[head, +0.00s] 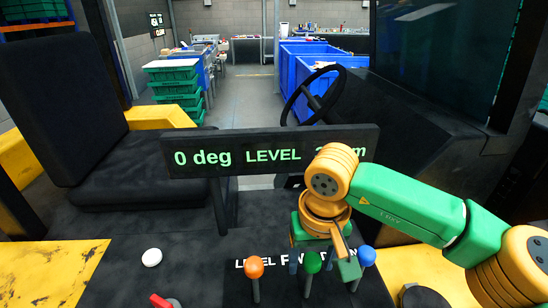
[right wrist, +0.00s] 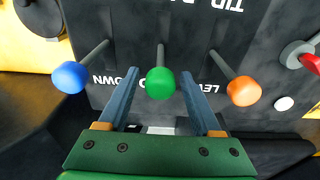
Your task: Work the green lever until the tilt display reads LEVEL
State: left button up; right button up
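The tilt display (head: 230,154) shows "0 deg" and "LEVEL" in green; my right arm hides part of a further reading at its right end. The green lever (head: 313,263) stands on the dark console between the orange lever (head: 254,267) and the blue lever (head: 367,256). My right gripper (head: 312,258) is at the green lever. In the right wrist view, the green knob (right wrist: 160,83) sits between the two fingers, with a small gap on each side. The gripper looks open there. My left gripper is not in view.
The orange knob (right wrist: 243,91) and blue knob (right wrist: 70,77) stand close on either side of the fingers. A white button (head: 151,257) and a red switch (head: 160,300) are to the left. A steering wheel (head: 303,98) and seat (head: 55,105) stand behind.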

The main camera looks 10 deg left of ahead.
jog(key=shift+r, duration=0.15)
jog(key=r+p, duration=0.4)
jog(key=r, duration=0.1)
jog(key=s+r+p, duration=0.1)
jog(key=r+p, duration=0.1)
jog(key=r, duration=0.1)
jog(key=shift+d+p, duration=0.15)
jog(key=shift+p, duration=0.15)
jog(key=shift+f, duration=0.1)
jog(key=shift+w, duration=0.1)
